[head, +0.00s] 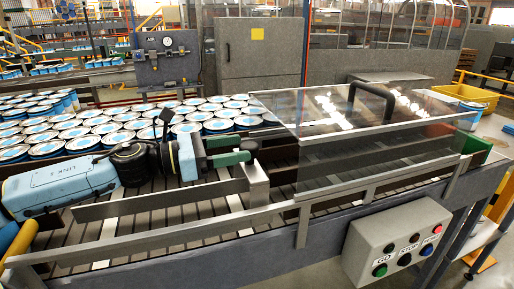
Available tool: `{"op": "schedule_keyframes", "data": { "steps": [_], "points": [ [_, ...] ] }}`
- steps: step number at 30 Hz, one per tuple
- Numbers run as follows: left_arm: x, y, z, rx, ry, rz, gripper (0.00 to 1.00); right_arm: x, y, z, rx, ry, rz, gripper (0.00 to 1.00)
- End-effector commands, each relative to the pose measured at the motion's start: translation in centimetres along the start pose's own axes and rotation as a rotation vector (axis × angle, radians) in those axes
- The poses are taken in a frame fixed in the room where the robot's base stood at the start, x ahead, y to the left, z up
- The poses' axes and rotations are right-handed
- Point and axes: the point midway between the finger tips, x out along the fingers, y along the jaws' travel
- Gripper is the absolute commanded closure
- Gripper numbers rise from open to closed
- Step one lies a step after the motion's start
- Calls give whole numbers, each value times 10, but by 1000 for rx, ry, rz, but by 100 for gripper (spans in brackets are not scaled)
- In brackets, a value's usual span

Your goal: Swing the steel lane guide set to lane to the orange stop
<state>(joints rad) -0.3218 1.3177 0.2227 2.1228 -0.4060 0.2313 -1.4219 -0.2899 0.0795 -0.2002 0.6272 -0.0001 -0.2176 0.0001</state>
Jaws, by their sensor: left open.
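The steel lane guide (160,199) is a long flat bar lying along the roller conveyor, with a squared steel post (257,186) at its right end. A black knob (250,147) shows just above the post. My left gripper (242,151) comes in from the left with green fingers open, its tips close beside the knob. I cannot tell whether they touch it. I cannot make out an orange stop. My right gripper is not in view.
Many blue-and-white cans (100,128) crowd the conveyor behind my left arm. A clear cover (360,135) with a black handle stands over the rollers at right. A steel side rail (180,233) runs along the front. A button box (397,242) hangs at the front right.

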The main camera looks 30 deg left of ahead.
Motion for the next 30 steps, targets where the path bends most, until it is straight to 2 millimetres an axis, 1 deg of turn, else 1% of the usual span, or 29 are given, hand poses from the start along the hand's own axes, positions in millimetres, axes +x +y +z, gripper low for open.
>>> {"op": "schedule_keyframes", "data": {
  "steps": [1,3,13,17,24,30],
  "points": [
    [3,1,0,5,0,2,42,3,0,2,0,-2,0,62],
    [6,1,2,1,-3,4,42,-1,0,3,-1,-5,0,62],
    [23,1,3,0,-4,2,42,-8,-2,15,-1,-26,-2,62],
    [30,0,2,2,-2,1,42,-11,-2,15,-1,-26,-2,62],
    [44,2,3,-2,-4,5,42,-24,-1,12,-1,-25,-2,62],
    [53,1,2,-1,-1,2,42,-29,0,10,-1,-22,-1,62]
  ]
}}
